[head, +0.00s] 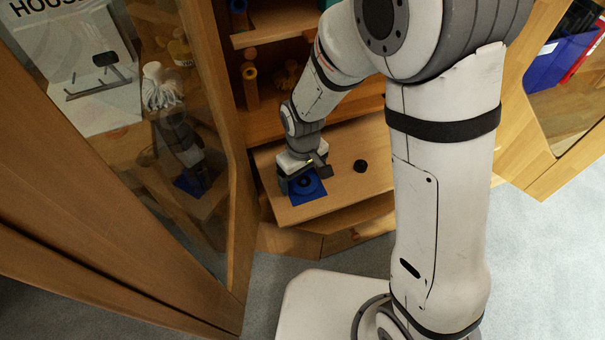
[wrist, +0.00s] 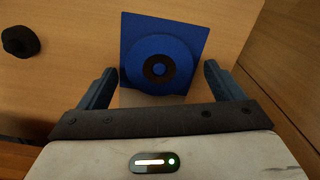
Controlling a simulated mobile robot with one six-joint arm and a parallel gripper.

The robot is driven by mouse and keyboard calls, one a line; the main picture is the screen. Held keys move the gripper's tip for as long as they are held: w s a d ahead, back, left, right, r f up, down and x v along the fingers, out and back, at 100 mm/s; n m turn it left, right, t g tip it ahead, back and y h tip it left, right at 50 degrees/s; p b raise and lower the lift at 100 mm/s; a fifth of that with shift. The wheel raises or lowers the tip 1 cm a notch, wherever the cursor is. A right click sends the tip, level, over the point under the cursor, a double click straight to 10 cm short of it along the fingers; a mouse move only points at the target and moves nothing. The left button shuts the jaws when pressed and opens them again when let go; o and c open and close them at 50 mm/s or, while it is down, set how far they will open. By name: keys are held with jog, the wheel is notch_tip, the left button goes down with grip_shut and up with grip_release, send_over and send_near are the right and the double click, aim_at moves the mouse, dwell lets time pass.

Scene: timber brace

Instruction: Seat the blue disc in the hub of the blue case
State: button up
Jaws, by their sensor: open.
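The blue case (wrist: 135,28) is a flat blue square lying on the wooden surface. The blue disc (wrist: 160,44), with a dark ring around a blue centre, lies over the case. The wrist view shows it nearer the case's edge on my side. I cannot tell whether it is fully down on the hub. My gripper (wrist: 160,82) is open, one finger on each side of the disc, and neither finger visibly touches it. In the head view, my gripper (head: 304,178) is over the case (head: 313,195) and partly hides the disc.
A small black round object (wrist: 20,41) lies on the wooden surface (head: 345,190), right of the case in the head view (head: 360,166). Shelves with items stand behind. A glass door (head: 150,130) with a wooden frame is close on the left. The surface between is clear.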

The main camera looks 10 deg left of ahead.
jog(key=shift+r, duration=0.15)
notch_tip(320, 180, up, 8)
jog(key=shift+f+p, duration=0.25)
jog(key=shift+p, duration=1)
jog(key=shift+r, duration=0.15)
jog(key=s+d+r+m+t+p, duration=0.1)
jog(key=s+d+r+m+p, duration=0.1)
jog(key=d+r+p, duration=0.5)
jog(key=s+d+r+m+p, duration=0.3)
jog(key=d+r+p, duration=0.4)
jog(key=r, duration=1)
jog(key=s+d+r+m+t+p, duration=0.1)
jog(key=s+d+r+m+p, duration=0.2)
jog(key=d+r+p, duration=0.4)
notch_tip(320, 180, up, 5)
jog(key=shift+d+r+m+t, duration=0.1)
jog(key=shift+d+m+t, duration=0.2)
jog(key=shift+d+m, duration=0.6)
